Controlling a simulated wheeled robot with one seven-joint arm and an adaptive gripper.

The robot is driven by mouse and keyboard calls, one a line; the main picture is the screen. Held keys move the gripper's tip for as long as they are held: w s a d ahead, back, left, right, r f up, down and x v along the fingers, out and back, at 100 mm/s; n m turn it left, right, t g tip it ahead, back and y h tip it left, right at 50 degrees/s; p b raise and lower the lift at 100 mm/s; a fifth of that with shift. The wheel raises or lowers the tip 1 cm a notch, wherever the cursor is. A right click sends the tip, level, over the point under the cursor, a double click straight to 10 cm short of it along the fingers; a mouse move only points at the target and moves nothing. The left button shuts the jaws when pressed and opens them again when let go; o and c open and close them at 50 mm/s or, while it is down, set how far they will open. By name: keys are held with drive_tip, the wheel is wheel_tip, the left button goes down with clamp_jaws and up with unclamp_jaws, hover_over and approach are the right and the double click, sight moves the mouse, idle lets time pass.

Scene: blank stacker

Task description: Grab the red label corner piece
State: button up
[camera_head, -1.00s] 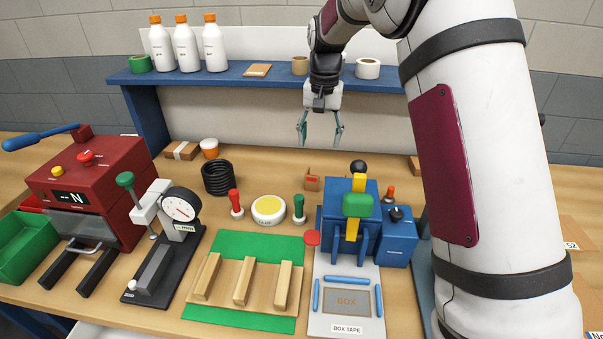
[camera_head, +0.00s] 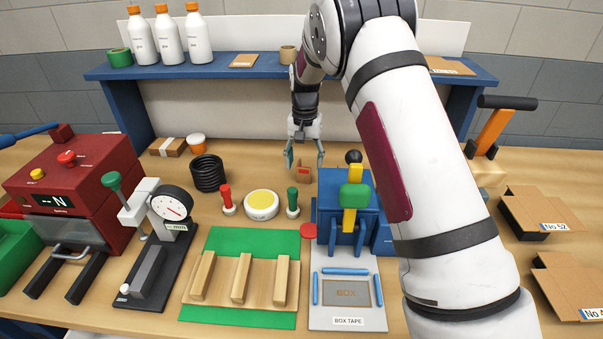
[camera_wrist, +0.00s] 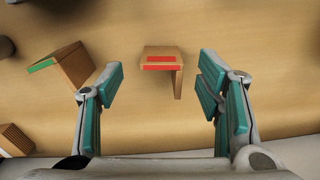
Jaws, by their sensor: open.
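The red label corner piece (camera_wrist: 176,55) is a small tan cardboard corner with a red label. In the wrist view it lies on the wooden bench between my fingers and slightly beyond their tips. My gripper (camera_wrist: 162,78) is open and empty, with teal pads on both sides of the piece. In the head view my gripper (camera_head: 305,160) points down over it.
A similar corner piece with a green label (camera_wrist: 62,66) lies close to my left finger in the wrist view. Another brown piece (camera_wrist: 14,139) is at the lower left. The blue tape device (camera_head: 343,205) stands in front, and the blue shelf (camera_head: 215,72) is behind.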

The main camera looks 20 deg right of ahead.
sight(304, 182)
wheel_tip(304, 182, down, 5)
drive_tip(key=shift+w, duration=0.1)
drive_tip(key=c, duration=0.9)
drive_tip(key=shift+o, duration=0.2)
drive_tip(key=shift+r, duration=0.1)
